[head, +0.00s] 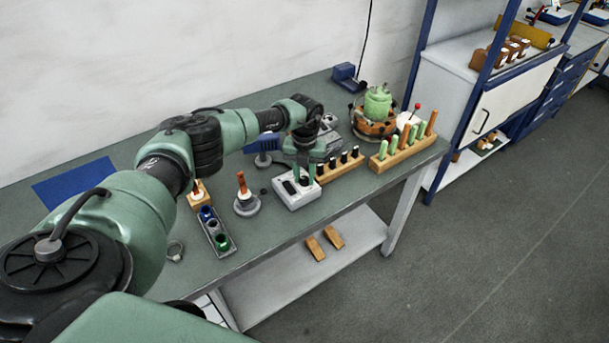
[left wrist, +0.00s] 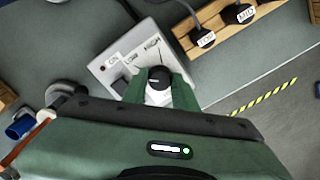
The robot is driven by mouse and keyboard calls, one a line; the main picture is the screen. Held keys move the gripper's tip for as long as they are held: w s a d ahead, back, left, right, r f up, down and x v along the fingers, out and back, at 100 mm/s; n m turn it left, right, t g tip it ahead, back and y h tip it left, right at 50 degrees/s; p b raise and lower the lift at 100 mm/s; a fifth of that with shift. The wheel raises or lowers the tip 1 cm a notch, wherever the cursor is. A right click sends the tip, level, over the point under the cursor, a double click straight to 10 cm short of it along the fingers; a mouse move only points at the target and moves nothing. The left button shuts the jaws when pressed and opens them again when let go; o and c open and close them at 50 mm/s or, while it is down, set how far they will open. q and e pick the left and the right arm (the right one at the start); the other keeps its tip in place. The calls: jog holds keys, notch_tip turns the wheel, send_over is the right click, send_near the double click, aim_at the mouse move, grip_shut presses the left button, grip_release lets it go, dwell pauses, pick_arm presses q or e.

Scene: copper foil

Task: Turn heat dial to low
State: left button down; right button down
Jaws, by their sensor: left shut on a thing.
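A white control box (head: 296,194) stands near the front edge of the green bench. In the left wrist view the box (left wrist: 112,58) carries printed words, LOW to the left and HIGH to the right, and a red spot at its left. The black round heat dial (left wrist: 158,74) has a pale mark on it; I cannot tell exactly which setting it points at. My left gripper (head: 304,172) is over the box from above. In the left wrist view my left gripper (left wrist: 159,92) has its green fingers on both sides of the dial, shut on it. My right gripper is not in view.
A wooden rack with black-topped tools (head: 340,166) stands close right of the box. Another wooden rack with green and orange handles (head: 403,149) is farther right. A grey tray of coloured cups (head: 215,232) and a round stand (head: 247,205) are left. Bare bench lies in front.

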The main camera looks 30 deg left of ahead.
aim_at(304, 178)
pick_arm(q)
jog(key=shift+w+r, duration=0.1)
jog(key=c, duration=1.1)
grip_release()
notch_tip(304, 178, up, 8)
jog(key=shift+f+b, duration=0.1)
jog(key=shift+b, duration=0.95)
